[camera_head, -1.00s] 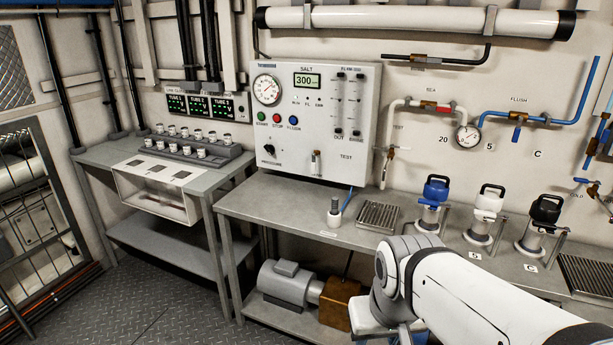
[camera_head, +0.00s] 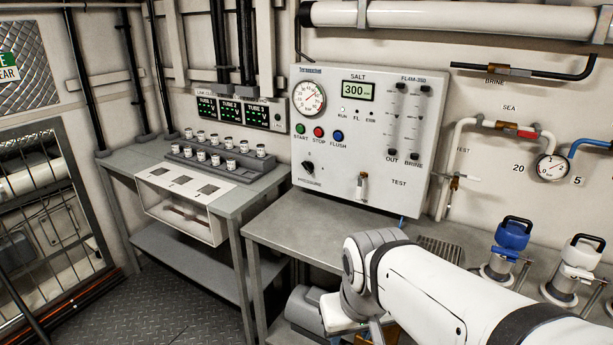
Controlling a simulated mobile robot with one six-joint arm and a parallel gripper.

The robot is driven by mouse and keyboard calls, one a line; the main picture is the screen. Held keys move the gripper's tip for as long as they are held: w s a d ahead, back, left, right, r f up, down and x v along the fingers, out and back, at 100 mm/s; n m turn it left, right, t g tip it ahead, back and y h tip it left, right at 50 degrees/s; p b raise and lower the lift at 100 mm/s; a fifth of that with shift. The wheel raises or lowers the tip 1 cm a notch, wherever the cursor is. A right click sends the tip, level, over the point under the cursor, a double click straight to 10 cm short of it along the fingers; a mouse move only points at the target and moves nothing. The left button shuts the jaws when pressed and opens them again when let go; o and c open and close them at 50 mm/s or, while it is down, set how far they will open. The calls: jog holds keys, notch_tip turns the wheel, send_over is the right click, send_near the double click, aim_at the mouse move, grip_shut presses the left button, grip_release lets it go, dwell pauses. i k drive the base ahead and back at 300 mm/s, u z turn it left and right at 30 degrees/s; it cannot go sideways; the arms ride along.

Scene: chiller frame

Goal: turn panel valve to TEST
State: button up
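The white control panel (camera_head: 335,225) stands at the back of the steel bench. Low on its front is a small valve (camera_head: 362,187) with a pale upright handle. The word TEST (camera_head: 399,183) is printed to its right. The handle appears roughly vertical; its exact setting is too small to read. My white arm (camera_head: 440,290) reaches in from the lower right, below and in front of the panel, apart from the valve.
A black pressure knob (camera_head: 308,168) and green, red and blue buttons sit left of the valve. The bench (camera_head: 300,235) is bare below the panel's left part. Blue-, white- and black-topped containers stood along the bench; the blue one (camera_head: 512,235) is right of my arm.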

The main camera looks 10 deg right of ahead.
aim_at(359, 186)
jog(key=z, duration=0.15)
jog(key=i, duration=1.1)
jog(key=z, duration=0.5)
